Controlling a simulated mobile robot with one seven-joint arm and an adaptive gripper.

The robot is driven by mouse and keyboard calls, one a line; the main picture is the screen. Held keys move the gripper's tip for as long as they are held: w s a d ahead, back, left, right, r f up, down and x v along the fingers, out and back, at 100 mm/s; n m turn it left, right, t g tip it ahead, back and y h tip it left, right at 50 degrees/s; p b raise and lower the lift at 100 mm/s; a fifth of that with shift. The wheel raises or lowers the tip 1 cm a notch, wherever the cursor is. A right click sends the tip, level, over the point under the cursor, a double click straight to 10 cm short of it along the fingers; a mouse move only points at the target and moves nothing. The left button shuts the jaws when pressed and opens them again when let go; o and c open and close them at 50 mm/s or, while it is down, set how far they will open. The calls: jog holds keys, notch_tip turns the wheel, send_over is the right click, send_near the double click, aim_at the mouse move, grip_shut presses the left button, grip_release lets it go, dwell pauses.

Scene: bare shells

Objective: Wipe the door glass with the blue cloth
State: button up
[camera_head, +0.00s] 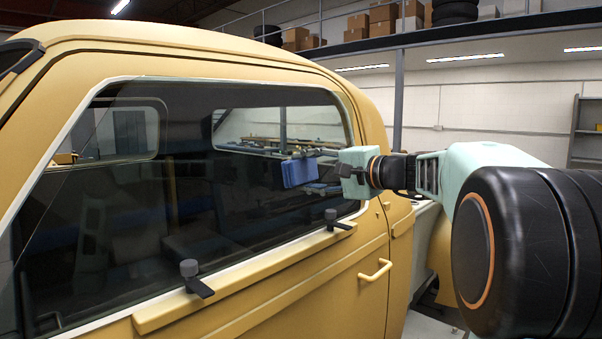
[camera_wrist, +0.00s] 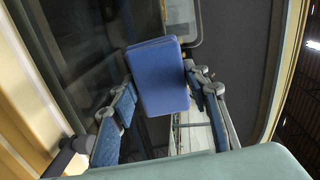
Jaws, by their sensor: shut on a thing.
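The blue cloth (camera_head: 300,171) is a folded pad held in front of the door glass (camera_head: 110,240), toward its right end. My gripper (camera_head: 322,170) is shut on the cloth. In the wrist view the cloth (camera_wrist: 158,78) sits between the two fingers of my gripper (camera_wrist: 158,85), its flat face toward the camera. The door glass (camera_wrist: 85,45) lies behind it there. The glass is dark and reflective, in a pale frame in the yellow door. I cannot tell whether the cloth touches the glass.
Two dark clamps, a near one (camera_head: 195,278) and a farther one (camera_head: 334,220), stand on the yellow sill (camera_head: 250,272) below the glass. A door handle (camera_head: 375,270) sticks out lower down. Shelving with boxes (camera_head: 382,20) is far behind.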

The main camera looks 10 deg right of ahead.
aim_at(294, 167)
jog(key=w+d, duration=0.1)
jog(key=w+d+r, duration=0.1)
jog(key=w+d, duration=0.1)
jog(key=shift+d+r, duration=0.1)
jog(key=shift+d, duration=0.15)
jog(key=shift+s+a+r+b, duration=0.1)
jog(key=shift+s+a+b, duration=0.35)
jog(key=shift+a, duration=0.35)
jog(key=shift+s+a+b, duration=1)
jog(key=shift+a+b, duration=0.15)
jog(key=shift+a, duration=0.2)
jog(key=shift+s+a+b, duration=1)
jog(key=shift+a+b, duration=0.15)
jog(key=shift+a, duration=0.15)
jog(key=shift+r+p, duration=0.65)
jog(key=shift+r, duration=0.25)
jog(key=shift+w+d+f+p, duration=0.1)
jog(key=shift+w+d+p, duration=0.1)
jog(key=shift+w+d, duration=0.45)
jog(key=shift+w+d+p, duration=0.2)
jog(key=shift+w+d, duration=0.25)
jog(key=shift+d, duration=0.35)
jog(key=w+d+p, duration=0.3)
jog(key=w+d, duration=0.1)
jog(key=d, duration=0.1)
jog(key=shift+d, duration=0.25)
